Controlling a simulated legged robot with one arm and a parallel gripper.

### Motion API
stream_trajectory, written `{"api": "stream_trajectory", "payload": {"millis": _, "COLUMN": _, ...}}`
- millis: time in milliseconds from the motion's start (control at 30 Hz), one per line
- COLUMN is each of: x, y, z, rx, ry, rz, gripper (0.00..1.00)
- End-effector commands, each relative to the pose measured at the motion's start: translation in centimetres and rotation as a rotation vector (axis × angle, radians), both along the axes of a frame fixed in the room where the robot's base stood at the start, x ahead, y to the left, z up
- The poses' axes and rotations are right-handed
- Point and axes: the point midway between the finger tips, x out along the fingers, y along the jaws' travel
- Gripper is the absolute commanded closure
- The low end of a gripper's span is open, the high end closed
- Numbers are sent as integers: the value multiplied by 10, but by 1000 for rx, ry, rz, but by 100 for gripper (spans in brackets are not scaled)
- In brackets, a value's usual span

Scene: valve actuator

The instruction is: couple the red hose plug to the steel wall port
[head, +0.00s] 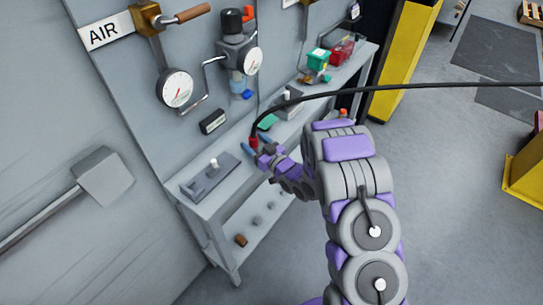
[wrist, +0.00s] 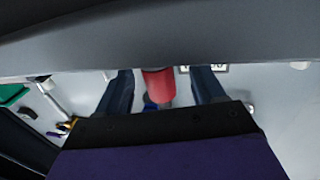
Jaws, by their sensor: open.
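The red hose plug (head: 253,141) is at the end of a black hose (head: 400,91), over the grey bench by the wall. My gripper (head: 257,149) is at the plug. In the wrist view the red plug (wrist: 158,86) lies between the two dark fingers of my open gripper (wrist: 161,88), with a visible gap on each side. The purple gripper body hides the lower part of that view. The steel wall port cannot be made out for sure; a bent metal pipe (head: 207,78) with a fitting runs down the wall panel.
Two dial gauges (head: 175,88) and a brass valve (head: 150,17) with a wooden handle are on the wall. The bench (head: 222,198) carries a grey block with a pale knob (head: 212,172) and a green box (head: 318,59). A yellow post (head: 402,55) stands to the right.

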Motion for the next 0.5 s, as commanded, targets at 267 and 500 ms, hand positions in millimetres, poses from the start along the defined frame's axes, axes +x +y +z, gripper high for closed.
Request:
{"api": "stream_trajectory", "payload": {"millis": 267, "x": -43, "y": -39, "z": 0, "rx": -4, "ry": 5, "rz": -5, "gripper": 32}}
{"api": "stream_trajectory", "payload": {"millis": 500, "x": -83, "y": -73, "z": 0, "rx": -4, "ry": 3, "rz": -5, "gripper": 32}}
